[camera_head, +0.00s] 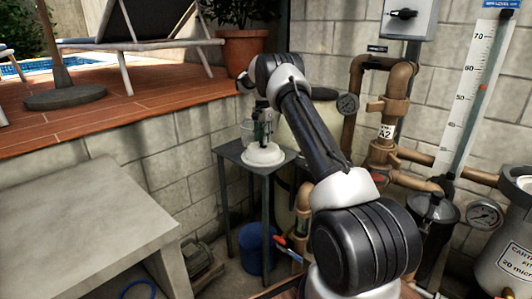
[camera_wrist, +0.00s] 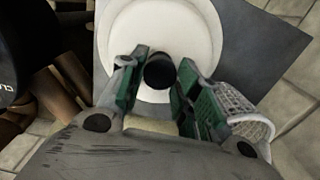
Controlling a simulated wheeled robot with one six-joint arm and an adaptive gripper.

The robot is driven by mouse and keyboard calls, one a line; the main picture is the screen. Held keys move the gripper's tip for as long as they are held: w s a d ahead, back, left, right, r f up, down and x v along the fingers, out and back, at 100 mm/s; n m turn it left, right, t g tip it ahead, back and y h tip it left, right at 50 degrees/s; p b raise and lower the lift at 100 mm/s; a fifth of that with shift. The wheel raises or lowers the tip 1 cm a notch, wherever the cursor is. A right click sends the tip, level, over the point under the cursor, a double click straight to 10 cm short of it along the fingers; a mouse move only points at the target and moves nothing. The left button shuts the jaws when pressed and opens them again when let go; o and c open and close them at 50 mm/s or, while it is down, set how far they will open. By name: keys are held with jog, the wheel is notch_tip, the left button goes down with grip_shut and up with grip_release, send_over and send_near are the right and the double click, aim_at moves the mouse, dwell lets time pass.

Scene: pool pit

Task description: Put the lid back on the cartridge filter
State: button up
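The lid (camera_wrist: 118,40) is a round white disc with a black knob (camera_wrist: 159,71). It lies flat on the small grey side table (camera_head: 228,150), and its white rim also shows in the head view (camera_head: 263,157). My gripper (camera_wrist: 161,68) points down over it, its green-padded fingers on either side of the knob. The fingers look parted; I cannot tell whether they touch the knob. The cartridge filter (camera_head: 512,258) is a grey housing with a label, cut off by the right edge of the head view. Its top is only partly in view.
A pale mesh basket (camera_wrist: 252,116) stands on the side table close by my right finger. A concrete ledge (camera_head: 80,215) is at left; a blue bucket (camera_head: 258,248) is below.

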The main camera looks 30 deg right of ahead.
jog(key=c, duration=0.3)
jog(key=shift+r, duration=0.15)
jog(key=shift+r, duration=2.4)
